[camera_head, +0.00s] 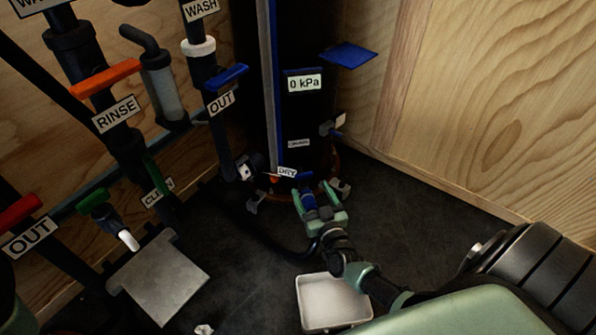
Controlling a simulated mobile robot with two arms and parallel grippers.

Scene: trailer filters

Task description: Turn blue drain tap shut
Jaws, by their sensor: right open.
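My right gripper (322,208) has green fingers and reaches from the lower right to the foot of the dark column (306,120). It is open, with its fingers on either side of a small blue piece (308,200), which looks like the drain tap. I cannot tell whether the fingers touch it. Another small blue part (304,176) shows just above, beside the "DRY" label (287,172). The tap's body is partly hidden by the gripper, and its handle angle is unclear. My left gripper is not in view.
A white tray (308,302) lies on the dark floor below my right wrist. Pipes with a blue handle (229,76), an orange handle (105,78) and a red handle (18,213) stand at left. A grey plate (165,277) is lower left. Wooden walls close the right.

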